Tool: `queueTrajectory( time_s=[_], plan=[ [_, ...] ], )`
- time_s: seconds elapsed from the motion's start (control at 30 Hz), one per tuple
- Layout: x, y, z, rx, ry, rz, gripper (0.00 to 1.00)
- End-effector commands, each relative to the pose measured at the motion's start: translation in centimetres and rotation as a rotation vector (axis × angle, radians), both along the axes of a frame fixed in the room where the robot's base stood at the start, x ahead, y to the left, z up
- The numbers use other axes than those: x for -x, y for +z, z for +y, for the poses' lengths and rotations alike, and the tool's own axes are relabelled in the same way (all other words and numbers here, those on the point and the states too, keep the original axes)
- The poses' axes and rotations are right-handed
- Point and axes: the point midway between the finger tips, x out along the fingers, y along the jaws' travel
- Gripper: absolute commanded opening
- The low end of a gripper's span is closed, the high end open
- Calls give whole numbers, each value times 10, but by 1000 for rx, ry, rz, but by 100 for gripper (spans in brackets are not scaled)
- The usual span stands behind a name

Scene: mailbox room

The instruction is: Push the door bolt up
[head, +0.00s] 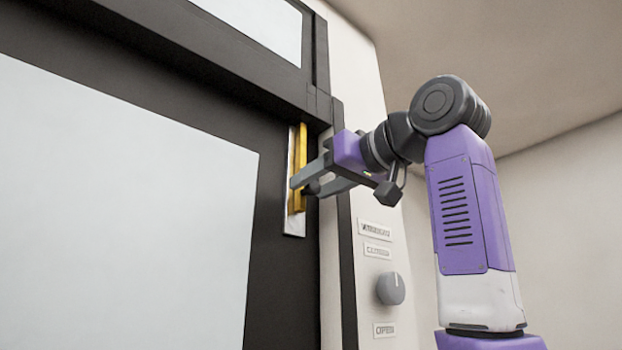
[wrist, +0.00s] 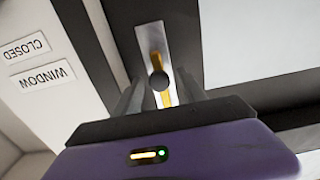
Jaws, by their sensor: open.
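The door bolt (head: 299,150) is a yellow upright bar on a pale metal plate (head: 292,222) on the dark door frame. In the head view its top reaches the dark crossbar above. My gripper (head: 303,186) is open at the lower part of the bolt, its grey fingers partly covering it. In the wrist view the bolt (wrist: 157,62) and its plate (wrist: 150,40) lie between the two fingers of my gripper (wrist: 158,88), with a dark round knob (wrist: 159,81) on the bolt. I cannot tell whether the fingers touch the knob.
A grey rotary knob (head: 391,288) and several labels, one reading OPEN (head: 384,329), are on the pale wall right of the door. A large white pane (head: 115,210) fills the door at left. In the wrist view, labels (wrist: 40,77) read WINDOW and CLOSED.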

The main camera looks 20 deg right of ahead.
Motion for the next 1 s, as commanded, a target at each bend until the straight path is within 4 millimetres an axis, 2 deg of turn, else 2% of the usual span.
queueTrajectory(
  time_s=[0.13,0.43,0.6,0.7,1.0],
  plan=[
    [-11,0,3,-1,-1,1,48],
    [-13,-1,4,-1,-1,0,48],
    [-13,-1,4,-1,-1,0,15],
    [-13,-1,4,-1,-1,0,0],
    [-12,0,4,-1,-1,0,0]
  ],
)
